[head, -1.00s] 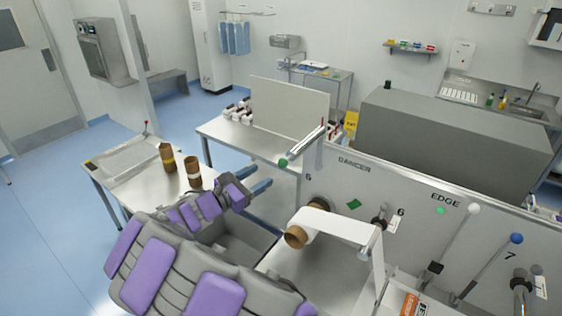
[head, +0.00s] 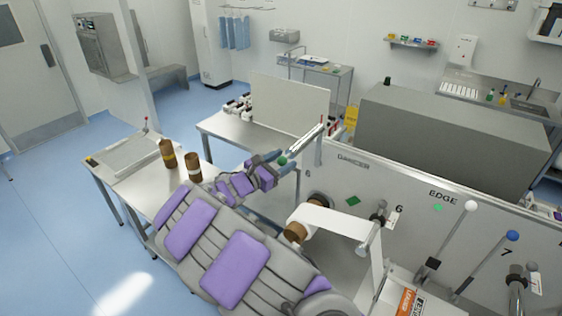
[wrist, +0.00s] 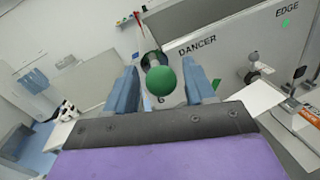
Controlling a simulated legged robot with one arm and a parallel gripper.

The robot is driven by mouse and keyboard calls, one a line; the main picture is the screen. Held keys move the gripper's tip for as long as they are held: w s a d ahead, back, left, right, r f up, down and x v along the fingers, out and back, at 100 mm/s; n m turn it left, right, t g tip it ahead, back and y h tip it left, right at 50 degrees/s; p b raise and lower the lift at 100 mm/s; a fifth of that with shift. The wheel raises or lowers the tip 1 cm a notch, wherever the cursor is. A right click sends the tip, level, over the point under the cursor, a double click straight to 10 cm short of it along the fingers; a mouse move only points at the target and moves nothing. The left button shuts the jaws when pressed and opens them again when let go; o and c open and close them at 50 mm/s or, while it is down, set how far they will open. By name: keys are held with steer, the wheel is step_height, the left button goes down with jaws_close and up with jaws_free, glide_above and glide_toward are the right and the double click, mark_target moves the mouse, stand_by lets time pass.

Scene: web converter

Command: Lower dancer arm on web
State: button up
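The dancer arm (head: 305,143) is a silver bar raised at a slant above the DANCER panel, with a green ball knob (head: 282,160) on its near lower end. In the wrist view the green knob (wrist: 161,80) sits between my two blue fingers, with a gap on each side. My gripper (head: 279,162) is open around the knob and does not visibly touch it; its fingers also frame the wrist view (wrist: 160,85). The white web (head: 335,221) runs from a brown-cored roll (head: 296,233) across a roller and down.
The grey machine panel (head: 330,185) stands right of my arm. Two more levers, one white-knobbed (head: 471,206) and one blue-knobbed (head: 512,236), stand at the right.

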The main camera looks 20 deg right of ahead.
jaws_close()
stand_by(0.3)
steer(key=shift+s+d+b, duration=0.1)
steer(key=shift+s+b, duration=0.05)
steer(key=shift+b, duration=0.25)
